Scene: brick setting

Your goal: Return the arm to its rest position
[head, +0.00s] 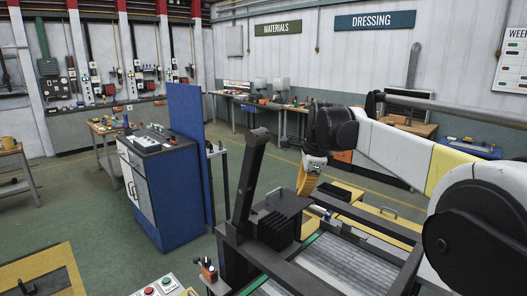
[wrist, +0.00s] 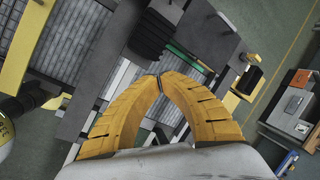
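My arm (head: 400,150) reaches in from the right side of the head view, stretched out over a grey machine. My gripper (head: 303,190) hangs from its end, with orange fingers pointing down. In the wrist view the two orange fingers (wrist: 158,79) curve together and their tips meet, with nothing seen between them. The gripper is above the machine and its slatted bed, seemingly apart from it. Part of the arm near the wrist is hidden behind the dark joint.
The grey machine (head: 340,260) with slatted bed and upright post (head: 248,175) stands below and beside the gripper. A blue cabinet (head: 165,195) with a tall blue panel (head: 186,140) stands left. Workbenches line the walls. Green floor (head: 85,220) is open at left.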

